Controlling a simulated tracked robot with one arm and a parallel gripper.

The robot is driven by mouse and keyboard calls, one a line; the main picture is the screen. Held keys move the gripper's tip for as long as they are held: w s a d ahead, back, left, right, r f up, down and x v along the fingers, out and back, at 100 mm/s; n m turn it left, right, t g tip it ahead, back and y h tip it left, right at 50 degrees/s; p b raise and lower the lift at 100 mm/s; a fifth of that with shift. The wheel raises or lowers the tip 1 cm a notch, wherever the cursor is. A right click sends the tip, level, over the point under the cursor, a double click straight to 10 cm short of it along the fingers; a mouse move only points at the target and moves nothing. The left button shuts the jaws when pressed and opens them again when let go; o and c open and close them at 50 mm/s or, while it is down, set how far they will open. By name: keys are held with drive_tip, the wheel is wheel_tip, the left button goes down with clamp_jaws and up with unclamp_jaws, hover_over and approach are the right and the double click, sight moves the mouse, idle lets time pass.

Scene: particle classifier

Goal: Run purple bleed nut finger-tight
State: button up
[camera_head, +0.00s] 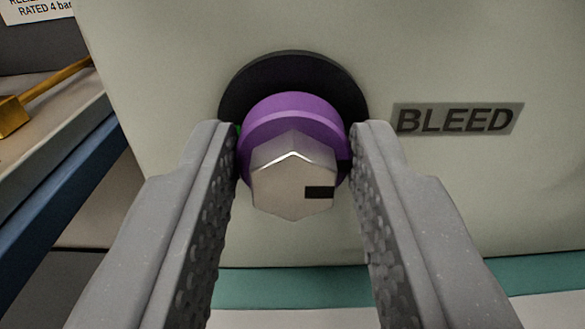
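The purple bleed nut (292,108) is a round purple collar with a silver hex head (293,180) facing me. A small black rectangular mark shows on the lower right of the hex. The nut sits in front of a round black disc (293,66) on the pale panel. My gripper (294,140) has one grey finger on each side of the nut, with the tips level with the collar's sides. The tips look very close to the collar or touching it; whether they press on it I cannot tell. Gaps show between the fingers and the hex. The thread is hidden.
A label reading BLEED (458,119) is on the panel (440,50) to the right of the nut. A brass-coloured part (14,116) with a rod lies on a ledge at left, above a blue edge (60,190). A teal strip (295,287) runs below the panel.

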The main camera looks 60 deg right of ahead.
drive_tip(key=shift+m, duration=0.3)
drive_tip(key=m+b, duration=0.1)
drive_tip(key=m, duration=0.2)
drive_tip(key=shift+f+b, duration=0.1)
drive_tip(key=shift+b, duration=0.25)
drive_tip(key=m+b, duration=0.3)
drive_tip(key=m, duration=0.2)
drive_tip(key=shift+s+f, duration=0.1)
drive_tip(key=shift+f, duration=0.05)
drive_tip(key=m+b, duration=0.6)
drive_tip(key=shift+s+f+m, duration=0.1)
drive_tip(key=shift+f+m, duration=0.2)
drive_tip(key=shift+r+m+b, duration=0.1)
drive_tip(key=shift+m+b, duration=0.9)
drive_tip(key=shift+d, duration=0.1)
drive_tip(key=o, duration=1)
drive_tip(key=shift+c, duration=0.2)
drive_tip(key=shift+r, duration=0.15)
